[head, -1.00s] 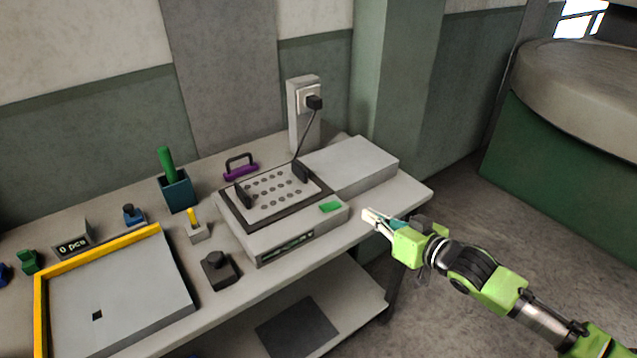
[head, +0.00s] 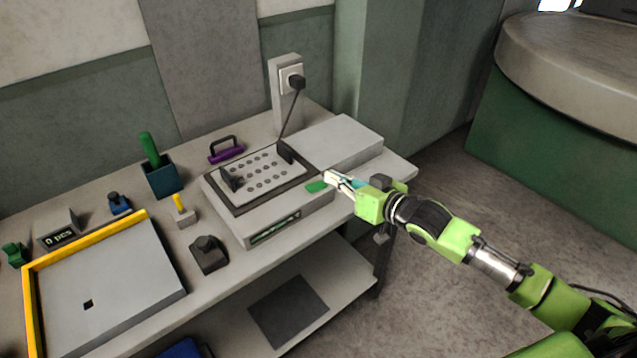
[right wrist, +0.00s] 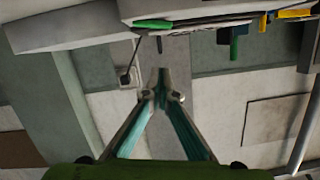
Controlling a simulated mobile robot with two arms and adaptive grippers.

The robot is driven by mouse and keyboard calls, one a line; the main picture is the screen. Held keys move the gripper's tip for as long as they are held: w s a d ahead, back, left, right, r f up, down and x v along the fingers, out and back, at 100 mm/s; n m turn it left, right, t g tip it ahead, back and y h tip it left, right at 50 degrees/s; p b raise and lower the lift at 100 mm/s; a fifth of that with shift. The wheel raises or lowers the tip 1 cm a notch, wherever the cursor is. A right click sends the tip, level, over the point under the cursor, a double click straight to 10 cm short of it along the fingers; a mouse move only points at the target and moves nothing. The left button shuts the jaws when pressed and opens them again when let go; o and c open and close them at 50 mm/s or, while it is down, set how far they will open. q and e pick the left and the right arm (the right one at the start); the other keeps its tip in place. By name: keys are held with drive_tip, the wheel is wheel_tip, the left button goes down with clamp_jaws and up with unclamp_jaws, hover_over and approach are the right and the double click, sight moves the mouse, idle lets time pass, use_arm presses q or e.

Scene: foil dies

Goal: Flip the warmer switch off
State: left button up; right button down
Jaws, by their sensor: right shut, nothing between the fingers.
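The warmer (head: 240,222) is a grey box with a perforated plate on top, standing on the bench. Its green switch (head: 316,187) is at the right end of its front top edge, and it also shows in the right wrist view (right wrist: 153,24). My right gripper (head: 327,177) is shut and empty, with its fingertips close beside the switch on the right. I cannot tell whether they touch it. The shut fingertips also show in the right wrist view (right wrist: 162,76), apart from the switch in the picture. My left gripper is not in view.
A flat grey box (head: 338,140) stands right of the warmer, near the fingers. Behind is a socket post (head: 277,110) with a plugged cord. A black knob block (head: 208,255) and a yellow-edged tray (head: 130,285) are left. Open floor lies right of the bench.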

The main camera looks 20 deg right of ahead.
hover_over(318, 195)
drive_tip(key=d, duration=0.1)
drive_tip(key=shift+w+f+p, duration=0.15)
drive_tip(key=shift+f+p, duration=0.25)
drive_tip(key=shift+f, duration=0.05)
drive_tip(key=f, duration=0.3)
drive_tip(key=shift+a+f+p, duration=0.2)
drive_tip(key=shift+a+p, duration=0.15)
drive_tip(key=shift+a, duration=0.05)
drive_tip(key=shift+f, duration=0.45)
